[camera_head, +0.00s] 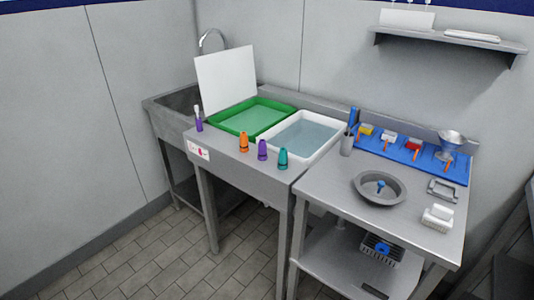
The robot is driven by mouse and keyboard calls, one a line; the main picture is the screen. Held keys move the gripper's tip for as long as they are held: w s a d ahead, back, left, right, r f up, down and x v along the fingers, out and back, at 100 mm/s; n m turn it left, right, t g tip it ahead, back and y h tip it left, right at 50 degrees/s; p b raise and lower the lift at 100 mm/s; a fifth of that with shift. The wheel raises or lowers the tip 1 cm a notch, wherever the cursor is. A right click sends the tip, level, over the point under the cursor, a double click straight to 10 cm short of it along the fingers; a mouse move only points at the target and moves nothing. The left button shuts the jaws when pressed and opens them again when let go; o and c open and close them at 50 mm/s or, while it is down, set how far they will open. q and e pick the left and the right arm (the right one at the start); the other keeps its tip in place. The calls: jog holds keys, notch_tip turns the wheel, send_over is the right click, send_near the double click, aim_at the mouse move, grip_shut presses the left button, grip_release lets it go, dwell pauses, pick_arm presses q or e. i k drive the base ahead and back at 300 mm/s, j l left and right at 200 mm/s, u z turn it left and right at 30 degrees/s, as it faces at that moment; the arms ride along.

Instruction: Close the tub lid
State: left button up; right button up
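A white flat panel, seemingly the tub lid (226,80), stands upright with a slight tilt at the left side of the green tub (283,105). Its lower edge meets or sits close to the green tub's rim; I cannot tell whether it is hinged there. The green tub is open at the top and its pale green inside shows. A white tub (334,139) with bluish water stands directly right of it, also open. Neither of my grippers is in view.
Orange (244,143), purple (262,150) and teal (283,159) cone-like items stand along the front edge. Another purple item (198,122) stands near the lid. A faucet (212,40) rises behind it. A grey bowl (380,188) and blue rack (412,157) occupy the right table.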

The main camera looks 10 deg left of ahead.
aim_at(226, 79)
jog(key=i+j, duration=0.15)
jog(key=j, duration=0.25)
jog(key=i+j+z, duration=0.1)
jog(key=j, duration=0.25)
jog(key=i+j, duration=0.25)
jog(key=j, duration=0.15)
jog(key=i+j+z, duration=0.15)
jog(key=j, duration=0.2)
jog(key=i+j, duration=0.1)
jog(key=j, duration=0.3)
